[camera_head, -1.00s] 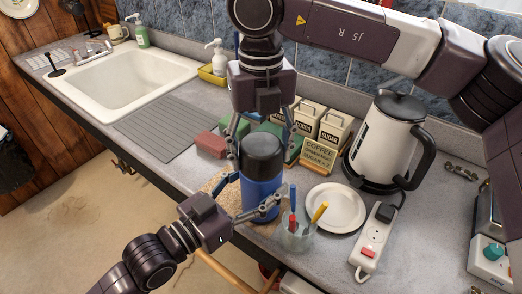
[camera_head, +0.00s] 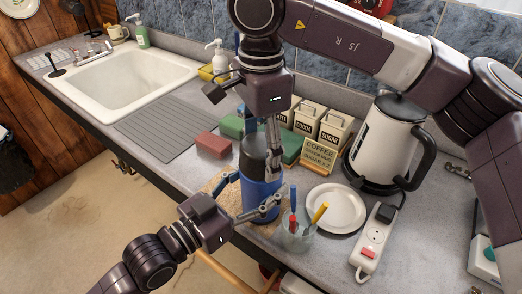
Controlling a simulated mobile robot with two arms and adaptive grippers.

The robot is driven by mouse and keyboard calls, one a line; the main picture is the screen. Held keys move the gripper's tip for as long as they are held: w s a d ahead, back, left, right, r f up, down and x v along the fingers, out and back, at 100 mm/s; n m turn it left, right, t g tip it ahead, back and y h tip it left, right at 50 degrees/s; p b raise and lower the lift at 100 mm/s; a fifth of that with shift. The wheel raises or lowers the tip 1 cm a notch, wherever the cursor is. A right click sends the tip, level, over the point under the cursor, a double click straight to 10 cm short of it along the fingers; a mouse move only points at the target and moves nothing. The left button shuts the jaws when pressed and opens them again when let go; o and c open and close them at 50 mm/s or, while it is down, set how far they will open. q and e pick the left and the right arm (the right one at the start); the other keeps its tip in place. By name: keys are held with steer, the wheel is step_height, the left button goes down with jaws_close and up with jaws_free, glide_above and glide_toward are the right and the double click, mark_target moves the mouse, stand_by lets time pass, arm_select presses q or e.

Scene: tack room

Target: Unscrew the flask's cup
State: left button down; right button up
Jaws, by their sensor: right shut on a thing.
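The flask has a blue body (camera_head: 254,192) and a dark grey cup (camera_head: 254,152) on top, and it stands upright on a tan mat (camera_head: 217,183) near the counter's front edge. My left gripper (camera_head: 250,197) reaches in from the lower left, with its fingers around the blue body. My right gripper (camera_head: 266,158) comes down from above and is shut on the cup. One of its fingers lies across the cup's front right side; its other finger is mostly hidden. I see no clear gap between cup and body.
A glass of pens (camera_head: 297,238) and a white plate (camera_head: 337,208) stand close right of the flask. A kettle (camera_head: 382,145), a power strip (camera_head: 373,240) and canisters (camera_head: 334,128) are further right and behind. Red (camera_head: 213,144) and green blocks lie behind the flask.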

steer(key=n, duration=2.7)
steer(key=o, duration=1.3)
steer(key=shift+r, duration=0.15)
